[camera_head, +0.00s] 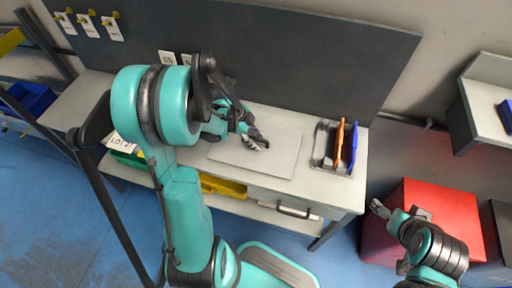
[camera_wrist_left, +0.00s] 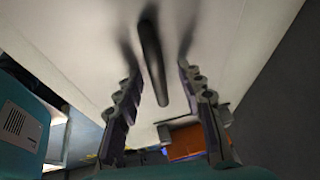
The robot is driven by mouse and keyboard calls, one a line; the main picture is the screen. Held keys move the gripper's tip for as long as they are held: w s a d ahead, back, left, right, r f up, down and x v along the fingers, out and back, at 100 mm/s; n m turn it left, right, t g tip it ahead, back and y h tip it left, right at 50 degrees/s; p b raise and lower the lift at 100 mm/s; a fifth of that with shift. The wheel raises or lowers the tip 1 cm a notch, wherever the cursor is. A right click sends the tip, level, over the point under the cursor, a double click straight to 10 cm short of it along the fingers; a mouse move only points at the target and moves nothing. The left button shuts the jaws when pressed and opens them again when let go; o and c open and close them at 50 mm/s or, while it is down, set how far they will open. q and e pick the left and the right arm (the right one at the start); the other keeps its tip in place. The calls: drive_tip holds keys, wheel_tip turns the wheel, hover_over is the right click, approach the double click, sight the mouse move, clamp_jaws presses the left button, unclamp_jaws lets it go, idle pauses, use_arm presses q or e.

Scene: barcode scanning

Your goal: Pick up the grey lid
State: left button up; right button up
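A flat, pale grey rectangular panel (camera_head: 275,162), which looks like the grey lid, lies on the workbench (camera_head: 338,190). I cannot tell whether the rod is a handle on the lid. My right gripper (camera_head: 380,209) is beside the red box; its opening is too small to judge.
A clear tray (camera_head: 322,150) with an orange piece (camera_head: 339,142) and a blue piece (camera_head: 353,148) stands at the bench's right. A dark back panel (camera_head: 300,55) rises behind. A red box (camera_head: 445,210) is at right. A yellow bin (camera_head: 222,187) sits beneath the bench.

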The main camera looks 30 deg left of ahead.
use_arm(q)
clamp_jaws()
idle(0.3)
